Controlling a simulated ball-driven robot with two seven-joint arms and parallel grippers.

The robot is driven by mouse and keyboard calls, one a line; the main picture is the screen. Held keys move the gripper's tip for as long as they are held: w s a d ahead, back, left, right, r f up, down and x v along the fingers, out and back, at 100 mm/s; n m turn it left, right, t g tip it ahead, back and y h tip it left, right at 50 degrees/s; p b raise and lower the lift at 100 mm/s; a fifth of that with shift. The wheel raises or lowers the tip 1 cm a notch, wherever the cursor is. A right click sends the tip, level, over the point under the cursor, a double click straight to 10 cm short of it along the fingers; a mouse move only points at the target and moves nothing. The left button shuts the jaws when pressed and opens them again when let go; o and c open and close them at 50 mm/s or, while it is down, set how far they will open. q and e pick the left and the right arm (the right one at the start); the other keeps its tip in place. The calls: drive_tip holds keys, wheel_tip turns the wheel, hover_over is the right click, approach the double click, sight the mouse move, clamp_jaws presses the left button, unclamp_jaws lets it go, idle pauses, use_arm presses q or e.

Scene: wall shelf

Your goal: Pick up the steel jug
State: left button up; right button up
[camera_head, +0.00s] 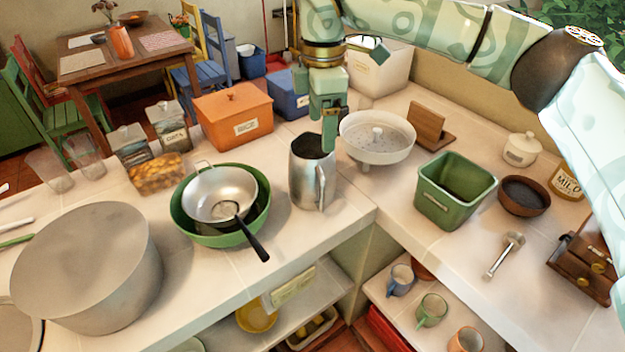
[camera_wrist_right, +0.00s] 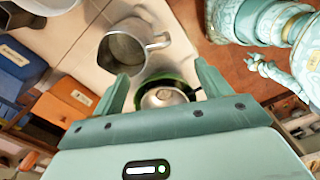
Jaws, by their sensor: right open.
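The steel jug (camera_head: 312,178) stands upright on the white tiled counter near its inner corner, its handle facing the front right. My right gripper (camera_head: 329,125) comes down from above, just over and behind the jug's rim. In the right wrist view, the jug (camera_wrist_right: 128,50) shows its open mouth and handle, ahead and to the left of the fingers. The right gripper (camera_wrist_right: 161,72) is open there, with nothing between its fingers. Part of the jug's rim is hidden by the gripper in the head view. My left gripper is not seen.
A white colander (camera_head: 377,140) stands close to the jug's right. An orange box (camera_head: 233,110) stands behind. Free counter lies in front of the jug.

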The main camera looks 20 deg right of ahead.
sight(320, 171)
wheel_tip(320, 171, down, 8)
drive_tip(key=shift+f+b, duration=0.1)
drive_tip(key=shift+b, duration=0.45)
drive_tip(key=f, duration=0.2)
drive_tip(key=f+b, duration=0.1)
drive_tip(key=f, duration=0.2)
drive_tip(key=shift+w+f, duration=0.2)
drive_tip(key=shift+f, duration=0.05)
drive_tip(key=shift+r, duration=0.1)
drive_tip(key=shift+c, duration=0.6)
drive_tip(key=c, duration=1.5)
clamp_jaws()
